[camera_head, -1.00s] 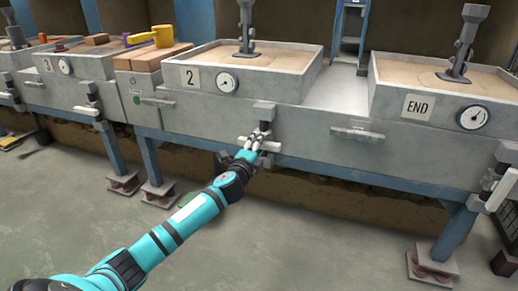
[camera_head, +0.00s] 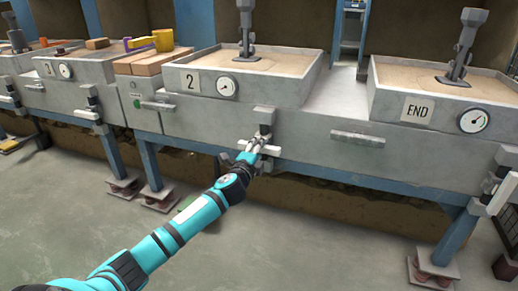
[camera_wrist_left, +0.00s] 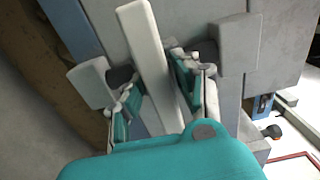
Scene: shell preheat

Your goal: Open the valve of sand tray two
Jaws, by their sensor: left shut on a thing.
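Sand tray two (camera_head: 262,84) is the grey box with the number 2 plate and a round gauge (camera_head: 227,87). Its valve is on the front below, with a pale bar handle (camera_head: 272,150) lying roughly crosswise in the head view. In the left wrist view the pale handle (camera_wrist_left: 147,52) runs between the two fingers. My left gripper (camera_head: 256,143) is shut on this handle; it also shows in the left wrist view (camera_wrist_left: 163,95). The fingers hide part of the handle. My right gripper is not in view.
The END tray (camera_head: 445,95) with its gauge stands on the right, with another valve (camera_head: 497,190) below it. A yellow mallet (camera_head: 163,40) lies on wooden blocks at the left. Blue legs (camera_head: 150,165) support the bench. The floor in front is clear.

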